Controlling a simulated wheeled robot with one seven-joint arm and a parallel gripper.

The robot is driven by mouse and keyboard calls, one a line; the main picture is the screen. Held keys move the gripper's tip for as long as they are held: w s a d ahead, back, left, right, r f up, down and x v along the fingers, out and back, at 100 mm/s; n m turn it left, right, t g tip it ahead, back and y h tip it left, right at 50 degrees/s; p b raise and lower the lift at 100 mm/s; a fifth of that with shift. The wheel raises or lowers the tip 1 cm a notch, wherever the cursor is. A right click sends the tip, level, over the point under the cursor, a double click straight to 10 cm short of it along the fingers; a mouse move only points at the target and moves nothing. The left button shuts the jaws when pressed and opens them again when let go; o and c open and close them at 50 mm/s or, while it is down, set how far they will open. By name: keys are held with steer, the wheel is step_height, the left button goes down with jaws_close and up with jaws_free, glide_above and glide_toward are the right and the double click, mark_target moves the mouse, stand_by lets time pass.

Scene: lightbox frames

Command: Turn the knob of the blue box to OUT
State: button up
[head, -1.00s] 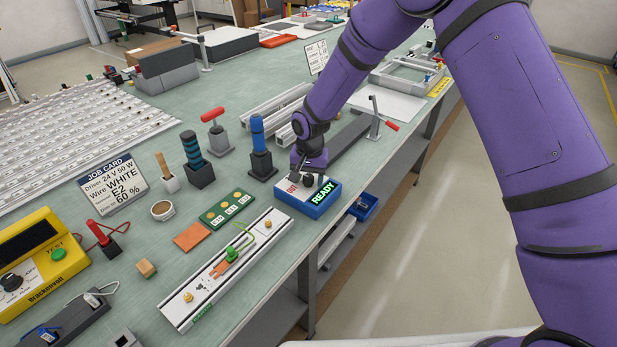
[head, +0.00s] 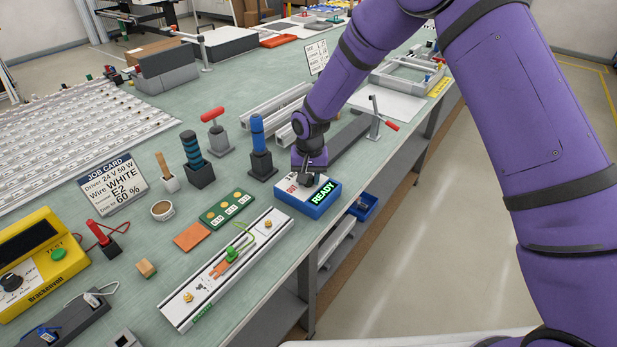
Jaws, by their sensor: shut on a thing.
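The blue box (head: 316,209) sits near the right edge of the green bench. It has a white top with red lettering that reads OUT (head: 292,188) at its left, and a lit green READY sign on its front. My gripper (head: 308,180) points down over the top of the box and is shut on the knob. The knob is mostly hidden by the gripper, so I cannot tell which way it points.
A blue-handled tool in a dark stand (head: 262,165) is close left of the box. A rail with an orange and green part (head: 218,275) lies in front. A grey bar (head: 350,139) and a red-handled clamp (head: 383,123) are behind.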

steer(key=n, duration=0.4)
steer(key=shift+a+n, duration=0.1)
steer(key=shift+n, duration=1.8)
steer(key=o, duration=0.9)
step_height(320, 180, up, 11)
steer(key=shift+w+f, duration=0.1)
